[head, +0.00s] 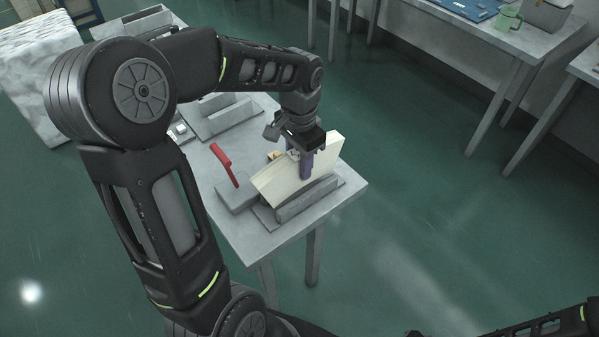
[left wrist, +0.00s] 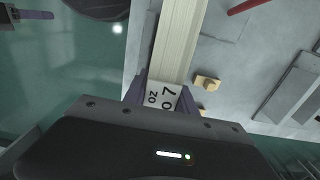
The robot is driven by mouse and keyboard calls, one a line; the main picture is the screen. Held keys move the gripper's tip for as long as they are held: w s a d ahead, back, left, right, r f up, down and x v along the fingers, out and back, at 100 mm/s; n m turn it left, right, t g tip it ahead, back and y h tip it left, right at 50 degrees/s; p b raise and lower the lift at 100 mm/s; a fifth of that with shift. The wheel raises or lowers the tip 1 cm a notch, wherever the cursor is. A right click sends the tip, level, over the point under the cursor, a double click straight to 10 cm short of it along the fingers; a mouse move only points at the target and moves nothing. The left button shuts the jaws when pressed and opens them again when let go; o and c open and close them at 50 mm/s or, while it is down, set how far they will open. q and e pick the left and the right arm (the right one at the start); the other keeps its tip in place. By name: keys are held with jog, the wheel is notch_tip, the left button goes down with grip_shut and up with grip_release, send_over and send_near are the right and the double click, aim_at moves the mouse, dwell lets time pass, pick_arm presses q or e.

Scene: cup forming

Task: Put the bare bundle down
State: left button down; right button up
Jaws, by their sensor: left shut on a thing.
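The bundle (head: 284,183) is a cream stack of thin sheets, tilted over a grey slotted holder (head: 307,199) on the near end of the table. My left gripper (head: 306,167) is shut on it from above, with purple fingers on either side. In the left wrist view the bundle's pale layered edge (left wrist: 180,40) runs away from the left gripper (left wrist: 160,94), and a white patch with dark print shows between the fingers. Whether the bundle's lower edge touches the holder is hidden. A purple finger, seemingly of my right gripper (left wrist: 32,14), shows at the upper left there.
Another grey holder (head: 222,115) stands further back. Green floor is open to the right; another table (head: 505,40) stands behind.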

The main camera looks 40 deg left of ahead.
aim_at(299, 174)
pick_arm(q)
jog(key=shift+f, duration=1.85)
jog(key=shift+f, duration=0.15)
jog(key=c, duration=1)
grip_release()
notch_tip(299, 174, up, 12)
jog(key=shift+r, duration=0.15)
